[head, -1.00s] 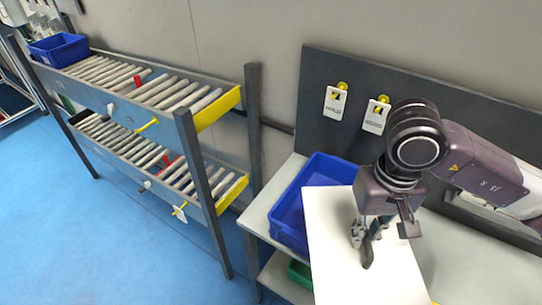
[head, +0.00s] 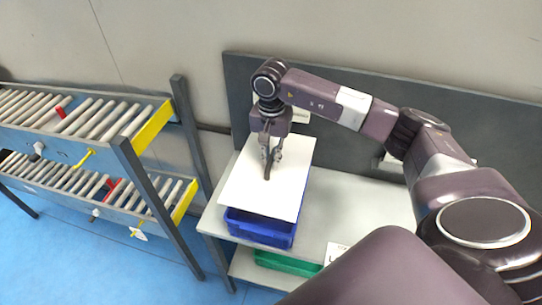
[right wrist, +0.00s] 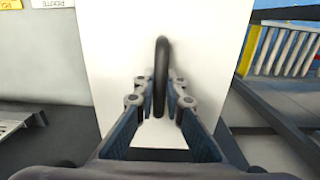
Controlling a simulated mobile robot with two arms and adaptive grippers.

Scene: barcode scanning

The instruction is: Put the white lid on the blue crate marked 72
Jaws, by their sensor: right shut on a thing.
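The white lid (head: 242,188) is a flat panel with a dark handle (right wrist: 161,75). My right gripper (head: 271,160) is shut on that handle from above; the right wrist view shows its fingers (right wrist: 161,98) on both sides of it. The lid lies over the blue crate (head: 258,229) on the table and hides most of its opening. The crate's near wall and part of its right side show below the lid. I cannot tell whether the lid touches the rim. No number is readable on the crate. My left gripper is not in view.
A roller rack (head: 150,125) with yellow end strips stands to the left. A green crate (head: 285,263) is on the shelf below the table. A white card (head: 336,252) lies at the table's front edge. A dark panel (head: 240,80) backs the table (head: 360,205), clear right of the crate.

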